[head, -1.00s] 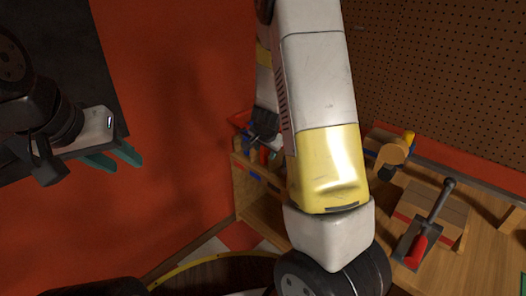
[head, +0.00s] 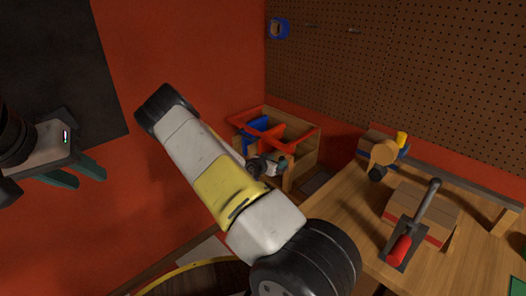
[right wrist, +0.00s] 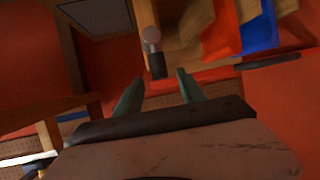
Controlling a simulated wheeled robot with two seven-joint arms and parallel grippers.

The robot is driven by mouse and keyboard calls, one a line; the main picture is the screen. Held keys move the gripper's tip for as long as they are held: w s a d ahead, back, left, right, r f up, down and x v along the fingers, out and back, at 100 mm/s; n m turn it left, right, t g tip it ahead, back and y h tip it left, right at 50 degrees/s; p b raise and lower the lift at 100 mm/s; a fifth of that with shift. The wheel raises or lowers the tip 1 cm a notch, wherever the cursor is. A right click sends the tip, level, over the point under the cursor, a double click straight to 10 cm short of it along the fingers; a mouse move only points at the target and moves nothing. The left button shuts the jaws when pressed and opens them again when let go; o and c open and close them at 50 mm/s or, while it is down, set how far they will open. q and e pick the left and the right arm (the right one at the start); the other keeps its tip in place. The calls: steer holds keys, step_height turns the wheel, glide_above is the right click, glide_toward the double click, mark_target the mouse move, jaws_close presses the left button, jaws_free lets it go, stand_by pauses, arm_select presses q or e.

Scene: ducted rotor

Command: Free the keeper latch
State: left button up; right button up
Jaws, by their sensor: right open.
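I cannot tell for sure which part is the keeper latch. In the right wrist view, a short part with a grey round head and a black end (right wrist: 155,58) stands just beyond my right gripper (right wrist: 159,86). The teal fingers are apart, with the black end in line with the gap; I cannot tell whether they touch it. In the head view my right gripper (head: 278,163) is small and partly hidden at a wooden unit with red rims and blue parts (head: 305,155). My left gripper (head: 90,180) hangs at the far left, its teal fingers apart and empty.
A wooden bench (head: 345,215) at right bears a block (head: 440,212) with a red-handled lever device (head: 402,245), and an orange-and-black item (head: 382,153). A pegboard (head: 400,70) backs it. The red wall (head: 200,60) is close.

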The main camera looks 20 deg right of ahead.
mark_target(281, 159)
steer(key=shift+x, duration=2.35)
steer(key=shift+c, duration=0.5)
jaws_close()
